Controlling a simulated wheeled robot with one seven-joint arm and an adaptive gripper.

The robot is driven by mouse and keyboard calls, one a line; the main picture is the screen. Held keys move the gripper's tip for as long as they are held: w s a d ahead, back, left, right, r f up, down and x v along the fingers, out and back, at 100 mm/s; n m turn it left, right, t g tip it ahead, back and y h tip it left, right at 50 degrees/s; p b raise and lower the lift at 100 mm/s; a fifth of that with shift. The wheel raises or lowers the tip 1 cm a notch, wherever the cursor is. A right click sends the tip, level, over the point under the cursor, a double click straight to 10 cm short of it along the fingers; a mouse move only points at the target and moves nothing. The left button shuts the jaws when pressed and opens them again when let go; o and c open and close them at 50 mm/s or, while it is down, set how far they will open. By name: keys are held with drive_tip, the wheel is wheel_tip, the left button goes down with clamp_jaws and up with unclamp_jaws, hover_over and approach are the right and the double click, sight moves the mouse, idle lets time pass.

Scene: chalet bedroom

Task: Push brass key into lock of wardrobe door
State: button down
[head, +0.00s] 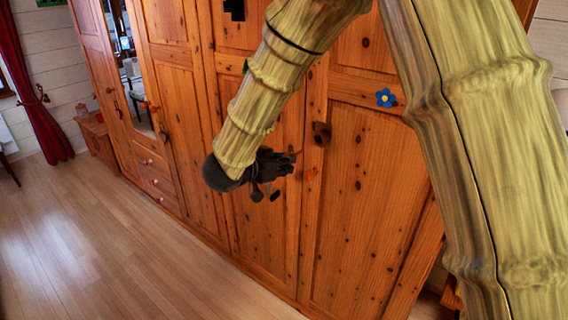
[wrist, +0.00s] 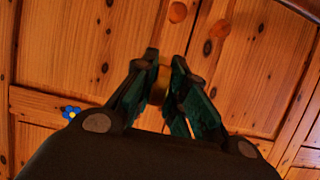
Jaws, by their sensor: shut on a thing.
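My gripper (head: 290,162) is dark and stands close in front of the wooden wardrobe door (head: 262,205). In the wrist view its two fingers (wrist: 166,70) are closed around a small brass-coloured piece, seemingly the brass key (wrist: 162,80). Most of the key is hidden by the fingers, and its tip cannot be made out. A dark brown fitting (head: 321,133), perhaps the lock plate, sits on the door edge just right of and above my fingertips. No keyhole can be made out, and I cannot tell whether the key touches the door.
A round wooden knob (wrist: 178,12) shows beyond the fingers in the wrist view. A blue flower (head: 386,97) decorates the wardrobe at right. A mirror door (head: 128,62), drawers (head: 155,178) and a red curtain (head: 48,95) lie to the left. The wooden floor (head: 95,235) is clear.

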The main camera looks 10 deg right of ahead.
sight(297, 152)
drive_tip(key=shift+p, duration=0.45)
drive_tip(key=shift+w+d+f+p, duration=0.1)
drive_tip(key=shift+w+d+p, duration=0.2)
drive_tip(key=shift+w+d, duration=0.7)
drive_tip(key=shift+w+d+r+p, duration=0.1)
drive_tip(key=shift+w+d+p, duration=0.25)
drive_tip(key=shift+w+d, duration=0.6)
drive_tip(key=shift+w+d+f+p, duration=0.1)
drive_tip(key=shift+w+d+p, duration=0.35)
drive_tip(key=shift+d, duration=0.9)
drive_tip(key=shift+w, duration=0.15)
